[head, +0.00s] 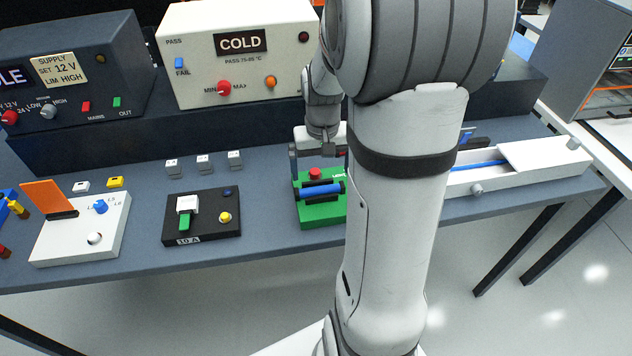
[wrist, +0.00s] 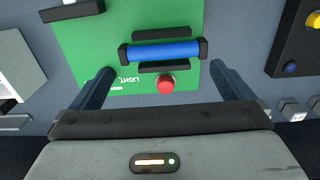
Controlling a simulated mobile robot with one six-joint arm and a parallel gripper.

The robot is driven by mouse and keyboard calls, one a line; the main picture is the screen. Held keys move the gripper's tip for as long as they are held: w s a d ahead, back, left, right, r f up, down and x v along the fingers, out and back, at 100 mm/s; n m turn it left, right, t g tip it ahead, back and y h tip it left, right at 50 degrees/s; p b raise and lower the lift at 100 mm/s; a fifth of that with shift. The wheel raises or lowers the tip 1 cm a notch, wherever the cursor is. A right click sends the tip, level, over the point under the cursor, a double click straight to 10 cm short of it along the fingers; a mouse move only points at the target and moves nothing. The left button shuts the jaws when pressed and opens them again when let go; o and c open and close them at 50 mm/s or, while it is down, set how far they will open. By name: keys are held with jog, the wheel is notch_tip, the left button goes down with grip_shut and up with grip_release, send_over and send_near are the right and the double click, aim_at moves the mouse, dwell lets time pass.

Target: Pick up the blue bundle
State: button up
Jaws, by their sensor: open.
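The blue bundle (head: 320,191) is a blue cylinder lying across a green box (head: 318,215) on the bench. In the wrist view the bundle (wrist: 163,51) lies between dark end holders, with black bars along its sides. A red button (wrist: 166,84) sits on the green box (wrist: 95,40) beside it, on the side nearer my gripper. My gripper (wrist: 160,82) is open and empty, its two fingers apart over the box with the red button between them. The bundle is beyond the fingertips in the wrist view. In the head view my gripper (head: 320,165) is above the box's back part.
A black panel (head: 202,215) with a yellow knob stands left of the green box. A white panel (head: 80,228) with an orange flap is farther left. A white tray (head: 510,165) lies to the right. The COLD unit (head: 240,55) stands behind. My arm hides part of the bench.

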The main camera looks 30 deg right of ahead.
aim_at(320, 188)
jog(key=f, duration=0.6)
jog(key=shift+a+p, duration=0.2)
jog(key=shift+p, duration=0.2)
jog(key=shift+c, duration=0.6)
jog(key=shift+r, duration=0.1)
jog(key=c, duration=0.7)
jog(key=shift+w, duration=0.1)
